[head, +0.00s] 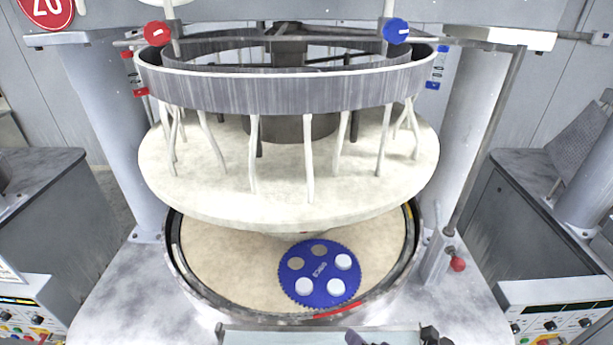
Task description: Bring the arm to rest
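No whole arm and no gripper that I can make out shows in the head view. Small dark parts (430,336) poke in at the bottom edge, right of centre; they are cut off, and I cannot tell what they are. A blue toothed carrier disc (320,288) lies on the beige lower platen (225,262), toward its front right. Several round holes are in the disc. White round pieces (304,287) sit in some of them, and others show beige.
The pale upper platen (200,190) hangs above the lower one under a grey ring (280,92) on several struts. A red knob (157,33) and a blue knob (396,30) flank the top. Control panels (555,325) stand at both sides. A pale flat surface (290,336) is at the bottom edge.

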